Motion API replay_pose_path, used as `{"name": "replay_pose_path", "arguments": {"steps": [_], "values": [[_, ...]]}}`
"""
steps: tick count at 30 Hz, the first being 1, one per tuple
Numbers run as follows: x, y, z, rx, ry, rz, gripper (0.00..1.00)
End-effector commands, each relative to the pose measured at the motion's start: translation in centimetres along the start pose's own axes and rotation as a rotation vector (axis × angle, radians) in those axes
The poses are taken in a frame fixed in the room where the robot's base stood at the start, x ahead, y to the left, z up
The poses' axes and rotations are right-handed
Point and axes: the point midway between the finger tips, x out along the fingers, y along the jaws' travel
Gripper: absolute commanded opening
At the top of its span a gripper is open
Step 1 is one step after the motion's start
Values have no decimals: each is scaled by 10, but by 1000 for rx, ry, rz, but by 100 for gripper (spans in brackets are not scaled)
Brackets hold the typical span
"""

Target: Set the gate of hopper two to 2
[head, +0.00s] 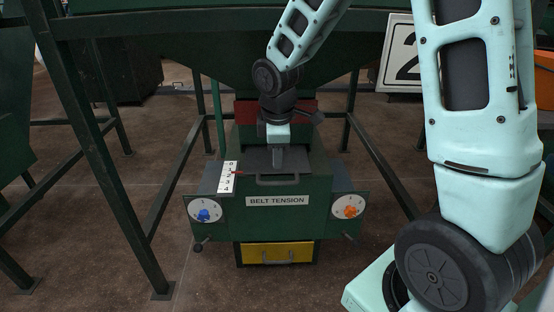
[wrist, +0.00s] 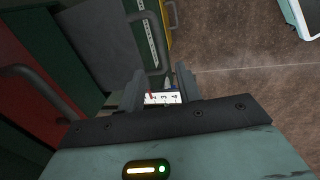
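The hopper's gate (head: 272,160) is a dark plate at the top of the green box, with a grey bar handle (head: 277,181) at its front. The white scale (head: 228,178) stands left of it; its red pointer (head: 236,172) appears close to 2, exact reading too small to tell. In the wrist view the scale (wrist: 168,98) shows between the fingers with its red pointer near 2. My gripper (head: 278,165) points down just behind the handle. In the wrist view my gripper (wrist: 160,88) has its fingers apart, with the handle (wrist: 160,65) just beyond them; contact is unclear.
A "2" sign (head: 406,55) hangs at right. The box carries a BELT TENSION label (head: 277,200), a blue knob (head: 204,215), an orange knob (head: 350,211) and a yellow drawer (head: 277,253). Green frame legs (head: 110,170) stand at left. The brown floor in front is clear.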

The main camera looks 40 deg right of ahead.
Motion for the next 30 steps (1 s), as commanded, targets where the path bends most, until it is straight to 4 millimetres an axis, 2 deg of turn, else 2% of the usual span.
{"name": "replay_pose_path", "arguments": {"steps": [1,3,9,12,17,30], "values": [[-19,2,0,0,2,4,34],[-34,2,0,-2,1,3,34],[-68,1,0,-1,0,2,34],[-77,0,0,-1,0,1,34],[-83,0,0,-1,0,0,34],[-82,0,0,-1,0,0,34]]}}
